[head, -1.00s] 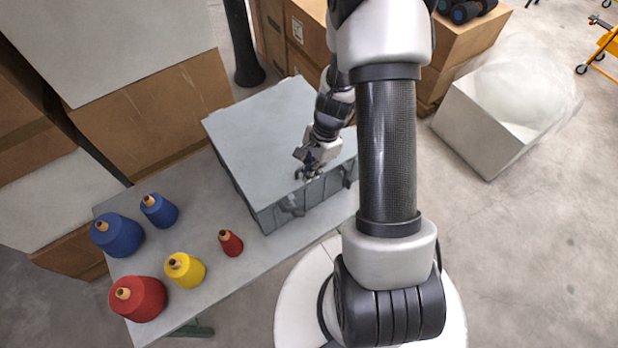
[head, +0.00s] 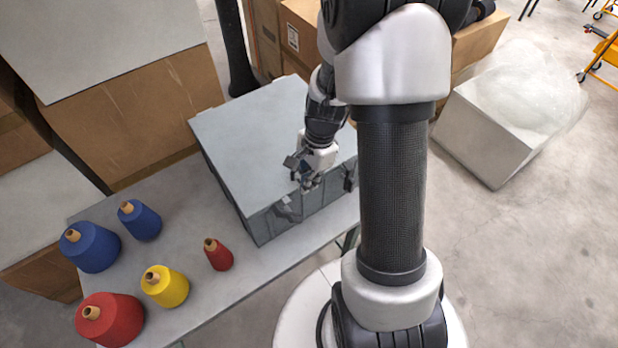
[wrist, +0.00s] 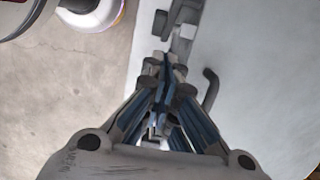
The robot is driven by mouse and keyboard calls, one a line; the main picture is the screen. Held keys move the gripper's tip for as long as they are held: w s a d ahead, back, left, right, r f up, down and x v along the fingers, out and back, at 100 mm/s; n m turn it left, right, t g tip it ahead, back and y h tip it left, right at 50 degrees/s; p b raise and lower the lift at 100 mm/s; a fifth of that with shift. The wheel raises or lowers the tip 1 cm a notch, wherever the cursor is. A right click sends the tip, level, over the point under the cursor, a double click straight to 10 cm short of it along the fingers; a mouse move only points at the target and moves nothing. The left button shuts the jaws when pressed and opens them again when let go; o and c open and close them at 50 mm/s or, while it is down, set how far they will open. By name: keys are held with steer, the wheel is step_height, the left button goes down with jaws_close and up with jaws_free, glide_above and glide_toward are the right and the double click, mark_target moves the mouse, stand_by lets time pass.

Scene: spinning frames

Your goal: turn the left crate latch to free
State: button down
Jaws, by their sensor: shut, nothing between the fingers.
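The grey crate (head: 262,130) stands on the table with its lid closed. Its left latch (head: 287,210) is a small grey part on the front face, low in contrast; its exact angle is hard to read. The right latch (head: 350,180) is darker and sits farther right on the same face. My gripper (head: 306,184) is at the crate's upper front edge, just above and right of the left latch. In the wrist view my gripper (wrist: 166,72) has its fingers together and empty. A bent grey bar (wrist: 210,88) lies right of the fingertips; I cannot tell whether they touch.
Left of the crate, the table (head: 190,240) carries yarn cones: a small red one (head: 217,254), a yellow one (head: 165,286), a large red one (head: 110,320) and two blue ones. Cardboard boxes (head: 300,35) stand behind.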

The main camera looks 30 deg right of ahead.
steer(key=b, duration=0.1)
glide_toward(298, 216)
steer(key=shift+a+f+b, duration=0.25)
steer(key=shift+f+b, duration=0.1)
steer(key=shift+f, duration=0.1)
steer(key=shift+a+f+b, duration=0.25)
steer(key=shift+f+b, duration=0.05)
steer(key=shift+f, duration=0.15)
steer(key=shift+a+f, duration=0.25)
steer(key=shift+a, duration=0.1)
steer(key=shift+r+p, duration=0.15)
steer(key=shift+p, duration=0.2)
